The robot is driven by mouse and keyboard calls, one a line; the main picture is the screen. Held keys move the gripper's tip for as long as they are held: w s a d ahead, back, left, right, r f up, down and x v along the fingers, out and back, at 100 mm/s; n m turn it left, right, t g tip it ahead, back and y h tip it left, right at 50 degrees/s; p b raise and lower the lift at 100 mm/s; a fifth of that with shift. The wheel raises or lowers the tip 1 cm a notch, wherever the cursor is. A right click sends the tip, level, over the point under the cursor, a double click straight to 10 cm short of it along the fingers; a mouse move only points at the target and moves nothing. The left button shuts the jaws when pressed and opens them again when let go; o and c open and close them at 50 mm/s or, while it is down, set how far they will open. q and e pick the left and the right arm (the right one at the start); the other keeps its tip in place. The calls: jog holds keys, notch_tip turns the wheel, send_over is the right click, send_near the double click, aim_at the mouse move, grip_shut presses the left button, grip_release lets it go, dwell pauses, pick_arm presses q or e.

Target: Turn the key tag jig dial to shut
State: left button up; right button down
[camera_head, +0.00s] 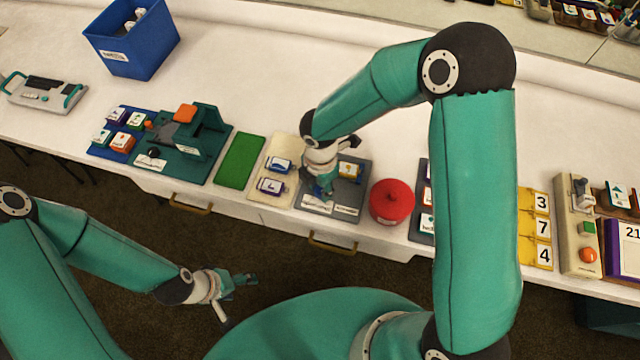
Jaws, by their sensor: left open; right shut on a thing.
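The grey jig board (349,199) lies near the front edge of the table, with white labels along its front and a tile with a yellow mark at its back right. My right gripper (322,190) points down over the board's left part and is shut on the dial, which the gripper mostly hides. I cannot read the labels or tell the dial's setting. My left gripper (240,298) is open and empty, low in front of the table over the dark floor, well away from the board.
A cream tray (273,165) with two tiles adjoins the board on the left; a red round lidded pot (391,201) stands close on its right. Farther left are a green mat (239,160), a teal device (207,130) and a blue bin (140,40). The table behind is clear.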

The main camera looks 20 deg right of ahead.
jog(key=shift+w+r+n, duration=0.1)
jog(key=shift+w+n, duration=0.05)
jog(key=shift+n, duration=0.25)
jog(key=c, duration=0.8)
grip_release()
notch_tip(320, 180, up, 12)
dwell(0.5)
